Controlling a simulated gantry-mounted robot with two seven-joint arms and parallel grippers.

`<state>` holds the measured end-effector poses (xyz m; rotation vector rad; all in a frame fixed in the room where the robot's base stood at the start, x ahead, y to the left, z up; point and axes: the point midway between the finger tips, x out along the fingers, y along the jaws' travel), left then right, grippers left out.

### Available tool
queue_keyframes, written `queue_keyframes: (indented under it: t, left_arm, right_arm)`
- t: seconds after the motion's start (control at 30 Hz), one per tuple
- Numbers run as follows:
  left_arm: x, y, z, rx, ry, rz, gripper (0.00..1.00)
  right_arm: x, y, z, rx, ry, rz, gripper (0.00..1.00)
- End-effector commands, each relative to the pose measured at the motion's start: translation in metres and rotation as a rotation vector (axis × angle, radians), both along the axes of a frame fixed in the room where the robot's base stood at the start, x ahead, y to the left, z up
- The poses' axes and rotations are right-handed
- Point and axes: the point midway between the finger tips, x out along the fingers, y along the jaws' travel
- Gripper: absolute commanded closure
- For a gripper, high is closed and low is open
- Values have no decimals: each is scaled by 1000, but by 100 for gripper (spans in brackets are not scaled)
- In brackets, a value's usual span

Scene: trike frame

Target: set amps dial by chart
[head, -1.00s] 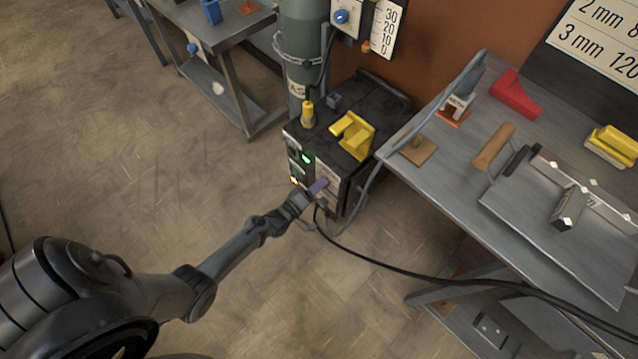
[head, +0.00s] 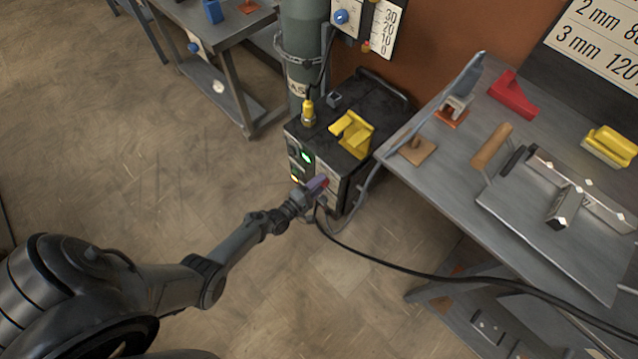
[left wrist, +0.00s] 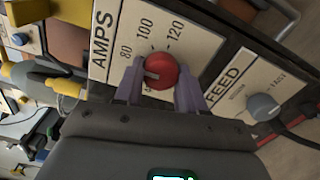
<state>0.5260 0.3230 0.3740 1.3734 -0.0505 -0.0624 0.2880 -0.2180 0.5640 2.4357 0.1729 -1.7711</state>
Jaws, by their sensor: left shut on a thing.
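The red amps dial (left wrist: 161,71) sits on the AMPS panel (left wrist: 128,36) in the left wrist view. The labels 80, 100 and 120 show around its far side; a label nearer the gripper is mostly hidden. My left gripper (left wrist: 160,88) has its purple fingers on both sides of the dial and is shut on it. In the head view my left gripper (head: 317,184) is at the front of the dark welding machine (head: 340,187). The chart (head: 598,40) hangs at the upper right, cut off, with rows for 2 mm and 3 mm; the latter reads 120. My right gripper is out of view.
A grey FEED dial (left wrist: 263,106) is beside the AMPS panel. A black cable (head: 420,280) runs from the machine's front to the right. A workbench (head: 455,195) with clamps and a fixture stands right of the machine. Open floor (head: 130,190) lies to the left.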

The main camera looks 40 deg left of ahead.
Motion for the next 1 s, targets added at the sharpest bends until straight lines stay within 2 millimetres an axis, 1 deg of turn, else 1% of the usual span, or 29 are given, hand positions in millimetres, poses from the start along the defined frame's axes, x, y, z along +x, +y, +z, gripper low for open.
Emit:
queue_keyframes:
  t: [0.3,0.33,0.47,0.73,0.83,0.93,1.0]
  left_arm:
    - [0,-1,1,-1,-2,-2,91]
    - [0,-1,1,-1,-2,-2,56]
    - [0,0,1,-1,-2,-1,36]
    - [0,0,1,0,-1,-1,35]
    - [-3,0,1,0,0,0,35]
    - [-11,1,2,0,0,0,35]
    - [-20,2,2,-1,2,0,35]
  right_arm:
    - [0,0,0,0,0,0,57]
    - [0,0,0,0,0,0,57]
    - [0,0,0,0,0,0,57]
    - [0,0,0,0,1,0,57]
    - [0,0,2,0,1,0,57]
    - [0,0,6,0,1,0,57]
    - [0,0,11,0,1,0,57]
